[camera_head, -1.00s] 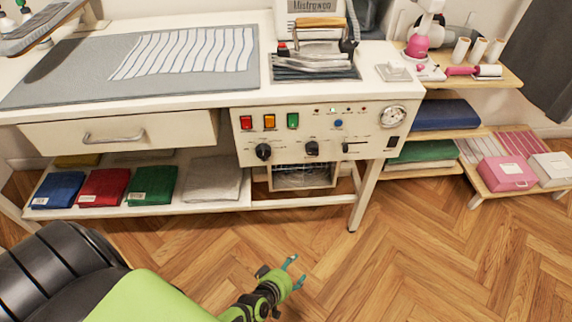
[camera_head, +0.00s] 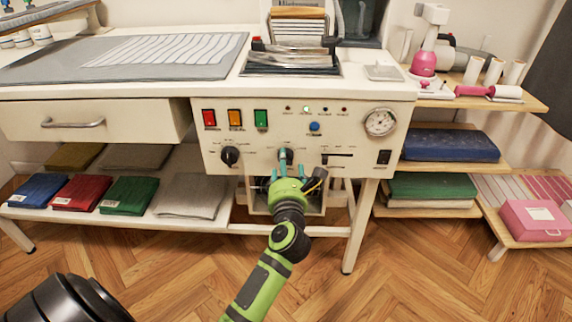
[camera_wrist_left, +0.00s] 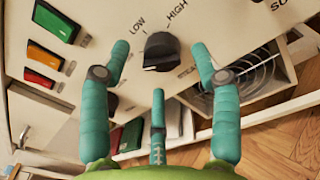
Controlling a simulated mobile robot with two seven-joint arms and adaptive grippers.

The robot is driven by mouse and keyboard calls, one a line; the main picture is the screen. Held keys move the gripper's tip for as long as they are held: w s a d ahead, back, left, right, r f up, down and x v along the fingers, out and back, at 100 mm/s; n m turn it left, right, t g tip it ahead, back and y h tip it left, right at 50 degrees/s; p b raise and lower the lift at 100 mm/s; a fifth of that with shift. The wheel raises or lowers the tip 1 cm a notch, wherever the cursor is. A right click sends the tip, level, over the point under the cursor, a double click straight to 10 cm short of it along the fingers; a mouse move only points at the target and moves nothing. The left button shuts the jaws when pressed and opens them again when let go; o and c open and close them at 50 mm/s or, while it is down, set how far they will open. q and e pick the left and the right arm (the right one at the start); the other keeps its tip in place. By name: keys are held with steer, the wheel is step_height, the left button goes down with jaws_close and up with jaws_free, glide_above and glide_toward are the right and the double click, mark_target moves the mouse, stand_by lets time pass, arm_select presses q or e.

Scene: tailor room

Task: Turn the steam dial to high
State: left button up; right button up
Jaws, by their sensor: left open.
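The steam dial (camera_head: 286,154) is a round black knob on the white front panel of the work table. In the left wrist view the dial (camera_wrist_left: 160,50) shows close up, with the words LOW and HIGH on the panel beside it. A pale mark shows on its lower left edge; its exact setting is hard to tell. My left gripper (camera_head: 286,172) is just in front of the dial, and in the wrist view its teal fingers (camera_wrist_left: 160,55) are spread open on either side of it. I see no clear contact. My right gripper is not in view.
Another black knob (camera_head: 230,156) is left of the dial and a slider (camera_head: 338,155) is right of it. Red, orange and green switches (camera_head: 234,118) sit above left, a gauge (camera_head: 380,122) to the right. A wire basket (camera_wrist_left: 245,75) is under the panel.

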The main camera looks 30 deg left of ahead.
arm_select(q)
steer(key=x, duration=0.2)
steer(key=shift+w+a, duration=0.15)
steer(key=shift+w, duration=0.15)
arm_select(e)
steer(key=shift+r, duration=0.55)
arm_select(q)
steer(key=c, duration=1.1)
steer(key=shift+c, duration=0.2)
steer(key=shift+r, duration=0.15)
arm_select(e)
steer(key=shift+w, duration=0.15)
